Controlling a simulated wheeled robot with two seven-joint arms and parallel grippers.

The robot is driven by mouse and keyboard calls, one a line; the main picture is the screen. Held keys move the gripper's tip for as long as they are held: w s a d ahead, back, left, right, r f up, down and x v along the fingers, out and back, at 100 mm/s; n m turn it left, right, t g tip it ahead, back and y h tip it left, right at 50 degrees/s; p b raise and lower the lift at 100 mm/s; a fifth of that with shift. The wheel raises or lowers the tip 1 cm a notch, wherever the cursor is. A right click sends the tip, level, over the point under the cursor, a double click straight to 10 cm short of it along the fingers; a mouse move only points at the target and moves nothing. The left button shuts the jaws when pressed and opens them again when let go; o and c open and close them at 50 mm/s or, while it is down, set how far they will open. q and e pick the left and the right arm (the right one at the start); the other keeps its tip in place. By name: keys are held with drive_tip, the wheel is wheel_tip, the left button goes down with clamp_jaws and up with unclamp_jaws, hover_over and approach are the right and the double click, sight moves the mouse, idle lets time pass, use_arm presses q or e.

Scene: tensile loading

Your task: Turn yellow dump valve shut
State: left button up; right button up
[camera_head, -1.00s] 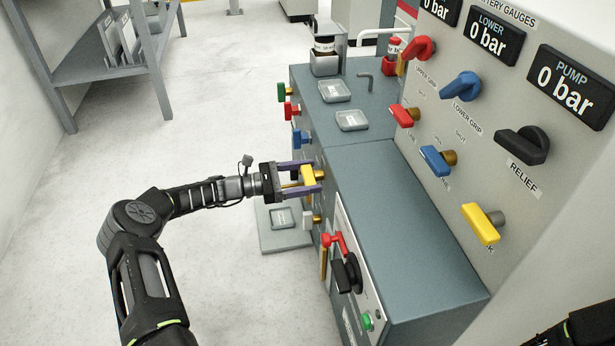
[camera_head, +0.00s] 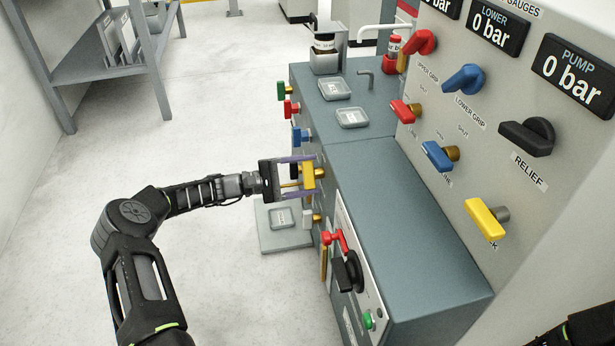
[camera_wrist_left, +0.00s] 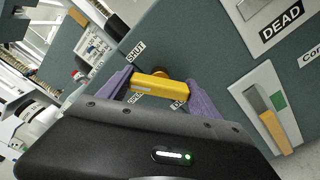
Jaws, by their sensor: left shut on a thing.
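The yellow dump valve handle (camera_head: 308,176) sits on the side face of the grey cabinet, on a brass stem. In the left wrist view the yellow handle (camera_wrist_left: 160,87) lies crosswise between the two purple fingers, with a SHUT label (camera_wrist_left: 136,51) above its left end. A second label below it is partly covered. My left gripper (camera_head: 304,177) is shut on the handle, a finger at each end. Only a dark part of my right arm (camera_head: 592,330) shows at the lower right corner; its gripper is out of view.
Green (camera_head: 284,90), red (camera_head: 291,108) and blue (camera_head: 299,135) valves stick out beyond the yellow one on the same face. A white valve (camera_head: 308,217) and a red-handled switch (camera_head: 335,240) are nearer. The gauge panel (camera_head: 440,110) rises at the right.

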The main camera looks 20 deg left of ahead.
use_arm(q)
drive_tip(key=m+b, duration=0.1)
drive_tip(key=m, duration=0.2)
drive_tip(key=shift+f+m, duration=0.15)
drive_tip(key=shift+m, duration=0.15)
drive_tip(key=shift+m+b, duration=0.45)
drive_tip(key=shift+m, duration=0.85)
drive_tip(key=o, duration=1.4)
drive_tip(key=shift+a, duration=0.1)
drive_tip(key=p+v, duration=0.2)
drive_tip(key=v, duration=0.5)
drive_tip(key=shift+s+a, duration=0.25)
